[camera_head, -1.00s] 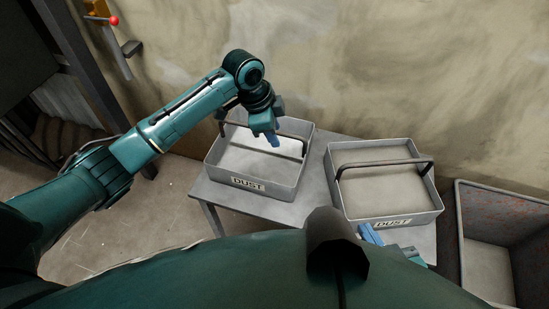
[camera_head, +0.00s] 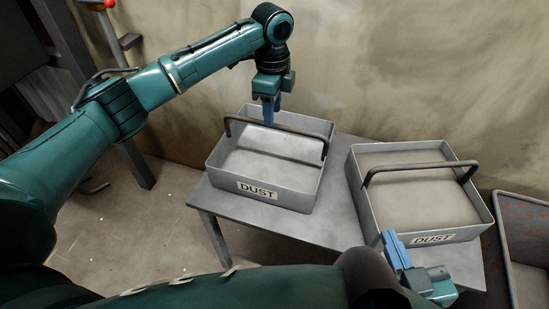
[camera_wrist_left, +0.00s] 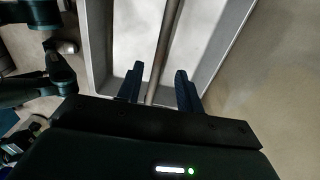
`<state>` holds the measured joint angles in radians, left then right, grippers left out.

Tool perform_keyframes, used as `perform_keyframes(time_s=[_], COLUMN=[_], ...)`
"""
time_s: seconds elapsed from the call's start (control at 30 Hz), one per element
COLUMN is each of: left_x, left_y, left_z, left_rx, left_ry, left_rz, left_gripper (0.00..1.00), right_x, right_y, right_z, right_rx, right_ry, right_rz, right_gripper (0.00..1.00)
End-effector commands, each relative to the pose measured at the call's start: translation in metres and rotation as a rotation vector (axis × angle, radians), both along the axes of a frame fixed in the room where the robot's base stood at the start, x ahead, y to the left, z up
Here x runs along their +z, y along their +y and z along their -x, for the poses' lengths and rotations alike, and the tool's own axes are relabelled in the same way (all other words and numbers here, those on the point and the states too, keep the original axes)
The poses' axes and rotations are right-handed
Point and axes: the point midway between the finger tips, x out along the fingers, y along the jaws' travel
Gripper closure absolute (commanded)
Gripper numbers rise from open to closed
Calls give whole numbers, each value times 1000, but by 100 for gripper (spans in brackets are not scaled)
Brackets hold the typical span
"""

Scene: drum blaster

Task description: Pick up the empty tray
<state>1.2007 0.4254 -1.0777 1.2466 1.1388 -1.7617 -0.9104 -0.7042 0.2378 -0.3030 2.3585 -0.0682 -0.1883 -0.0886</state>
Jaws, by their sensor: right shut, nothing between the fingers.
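The empty tray (camera_head: 297,200) is a grey metal box labelled DUST, with a bare floor and a dark bar handle (camera_head: 293,134), on the left of the table. It also shows in the left wrist view (camera_wrist_left: 99,50). My left gripper (camera_head: 271,120) points down at the handle. Its fingers are open in the left wrist view (camera_wrist_left: 158,88), with the handle bar running between them in the picture; I cannot tell whether they touch it. My right gripper (camera_head: 388,234) is shut and empty by the front of the right tray.
The right tray (camera_head: 373,222), also labelled DUST, is filled with sand-coloured dust. Both trays stand on a grey metal table (camera_head: 240,222) against a wall. A rusty open bin (camera_head: 508,245) stands at the far right. The table between the trays is clear.

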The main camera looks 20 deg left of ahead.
Motion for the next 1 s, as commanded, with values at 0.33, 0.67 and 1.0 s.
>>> perform_keyframes(time_s=[0.33, 0.67, 1.0], left_x=[-46, -54, -54], left_y=[-5, -5, -5], left_z=[4, 3, 3], left_rx=[1, 1, 1], left_ry=[1, -1, -1], left_rz=[0, 1, 1], left_gripper=[64, 64, 88], right_x=[-1, 2, 2], right_y=[6, 8, 8], right_z=[-1, -1, -1], right_rx=[29, 38, 38], right_ry=[-138, -172, -171], right_rz=[-9, -12, -13], right_gripper=[100, 100, 100])
